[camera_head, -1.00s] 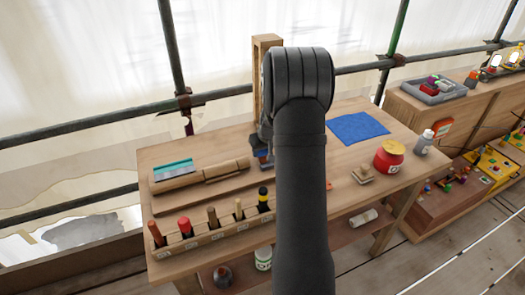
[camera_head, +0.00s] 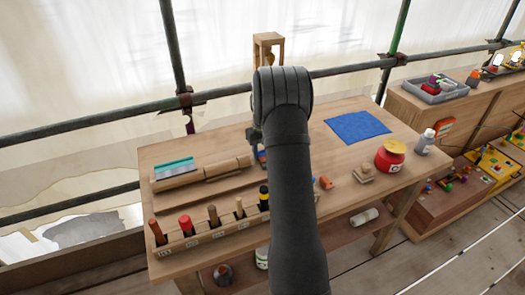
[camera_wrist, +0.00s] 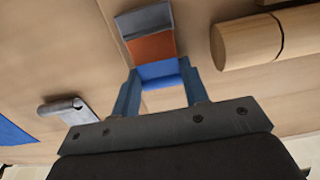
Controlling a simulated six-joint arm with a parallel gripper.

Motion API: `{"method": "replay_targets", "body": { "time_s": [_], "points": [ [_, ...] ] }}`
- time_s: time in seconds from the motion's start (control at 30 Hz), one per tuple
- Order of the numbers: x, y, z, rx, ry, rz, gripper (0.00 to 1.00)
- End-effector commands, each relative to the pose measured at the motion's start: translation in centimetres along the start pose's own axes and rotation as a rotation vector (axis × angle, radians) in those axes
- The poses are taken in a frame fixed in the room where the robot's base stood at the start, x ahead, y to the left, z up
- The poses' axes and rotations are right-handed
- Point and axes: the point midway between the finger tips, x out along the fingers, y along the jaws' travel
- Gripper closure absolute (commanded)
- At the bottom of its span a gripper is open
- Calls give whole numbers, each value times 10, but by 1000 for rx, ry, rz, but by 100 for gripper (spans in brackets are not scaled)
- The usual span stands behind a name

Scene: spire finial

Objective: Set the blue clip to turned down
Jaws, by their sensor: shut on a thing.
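In the wrist view, the blue clip (camera_wrist: 160,72) sits between the two fingertips of my gripper (camera_wrist: 159,78), which is shut on it. An orange block with a grey end piece (camera_wrist: 150,38) lies directly beyond the clip, against the wooden surface. In the head view, my gripper (camera_head: 257,143) is low over the bench behind my forearm. A small blue patch (camera_head: 262,156) shows beside it, partly hidden by my arm. I cannot tell the clip's exact tilt.
A wooden frame (camera_head: 268,38) stands behind my arm. A small grey part (camera_wrist: 67,110) lies left in the wrist view.

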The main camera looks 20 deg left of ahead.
Motion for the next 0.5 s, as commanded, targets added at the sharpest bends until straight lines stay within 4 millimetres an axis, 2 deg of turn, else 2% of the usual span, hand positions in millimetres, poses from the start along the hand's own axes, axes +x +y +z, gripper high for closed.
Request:
{"method": "replay_targets", "body": {
  "time_s": [0.2,0.23,0.3,0.5],
  "points": [
    [0,-1,0,0,1,-1,82],
    [0,-1,0,0,1,-1,53],
    [0,0,0,0,1,-1,40],
    [0,0,0,1,1,0,37]
  ]
}}
